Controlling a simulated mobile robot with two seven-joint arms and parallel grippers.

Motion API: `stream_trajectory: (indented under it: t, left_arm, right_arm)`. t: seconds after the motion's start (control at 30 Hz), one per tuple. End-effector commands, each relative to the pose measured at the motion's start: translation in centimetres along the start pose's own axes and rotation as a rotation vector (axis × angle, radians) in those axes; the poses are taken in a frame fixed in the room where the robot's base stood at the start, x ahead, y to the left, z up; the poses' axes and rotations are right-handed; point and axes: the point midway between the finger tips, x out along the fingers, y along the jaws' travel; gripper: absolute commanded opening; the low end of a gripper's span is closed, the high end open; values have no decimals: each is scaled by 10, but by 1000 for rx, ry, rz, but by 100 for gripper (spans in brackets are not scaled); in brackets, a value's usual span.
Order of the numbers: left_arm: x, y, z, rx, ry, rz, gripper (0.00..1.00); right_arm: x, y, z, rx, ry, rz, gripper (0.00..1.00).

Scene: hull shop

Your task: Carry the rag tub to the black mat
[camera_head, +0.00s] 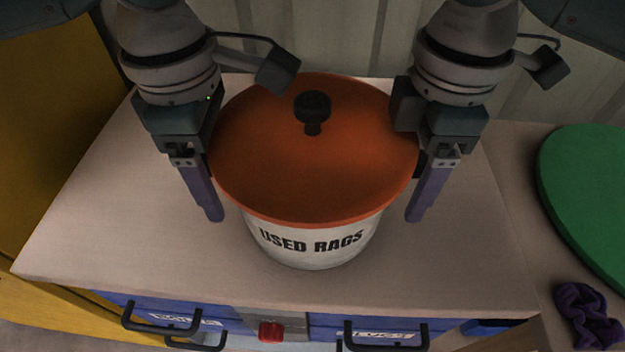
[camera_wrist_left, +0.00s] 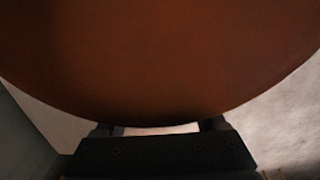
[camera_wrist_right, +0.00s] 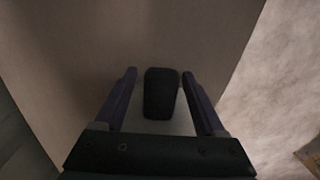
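The rag tub (camera_head: 315,245) stands upright on a pale bench top. It is white, lettered USED RAGS, with an orange lid (camera_head: 300,175) and a black knob. My left gripper (camera_head: 213,214) points down at its left side. In the left wrist view the lid (camera_wrist_left: 165,55) hides its fingertips, but the finger bases stand wide apart. My right gripper (camera_head: 416,214) points down at the tub's right side. In the right wrist view its fingers are open on either side of a black handle (camera_wrist_right: 161,95), with gaps showing. No black mat is in view.
The bench top (camera_head: 90,220) is otherwise clear. Blue drawers with black handles (camera_head: 385,335) and a red knob (camera_head: 271,332) are on its front. To the right, another surface holds a green round object (camera_head: 590,195) and a purple cloth (camera_head: 587,317). A yellow panel (camera_head: 50,130) rises at left.

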Motion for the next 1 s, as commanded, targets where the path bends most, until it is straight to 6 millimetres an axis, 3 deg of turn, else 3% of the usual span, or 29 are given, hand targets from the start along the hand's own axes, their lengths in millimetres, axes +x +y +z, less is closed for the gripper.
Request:
stream_trajectory:
  t: [0.07, 0.6, 1.0]
  left_arm:
    - [0, 0, 0, 0, 0, 0, 62]
    - [0, 0, 0, 0, 0, 0, 1]
    - [0, 0, 0, 0, 0, -1, 0]
  right_arm:
    - [0, 0, 0, 0, 0, 0, 62]
    - [0, 0, 0, 1, 0, 0, 1]
    - [0, 0, 0, 1, 0, 0, 0]
